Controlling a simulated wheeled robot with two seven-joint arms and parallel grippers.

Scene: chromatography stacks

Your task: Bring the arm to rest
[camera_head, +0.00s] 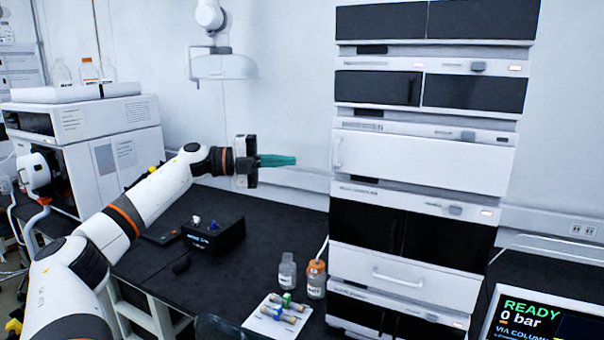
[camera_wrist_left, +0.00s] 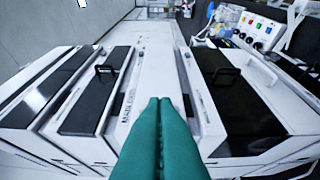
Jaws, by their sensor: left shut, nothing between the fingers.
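My left arm (camera_head: 130,210) reaches in from the left in the head view. Its left gripper (camera_head: 292,160) is held out level above the black bench, with its green fingers pointing right towards the chromatography stack (camera_head: 415,160). The fingers are shut and empty, and a gap shows between their tips and the stack. In the left wrist view the two green fingers of the left gripper (camera_wrist_left: 160,102) lie side by side, with the stack's front panels (camera_wrist_left: 110,85) beyond them. My right gripper is not in view.
The black bench (camera_head: 260,240) holds a small black box (camera_head: 214,234), a clear bottle (camera_head: 287,271), an orange-capped bottle (camera_head: 316,279) and several small vials (camera_head: 282,308) on a white sheet. A white instrument (camera_head: 95,145) stands left. A screen (camera_head: 540,318) reads READY, 0 bar.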

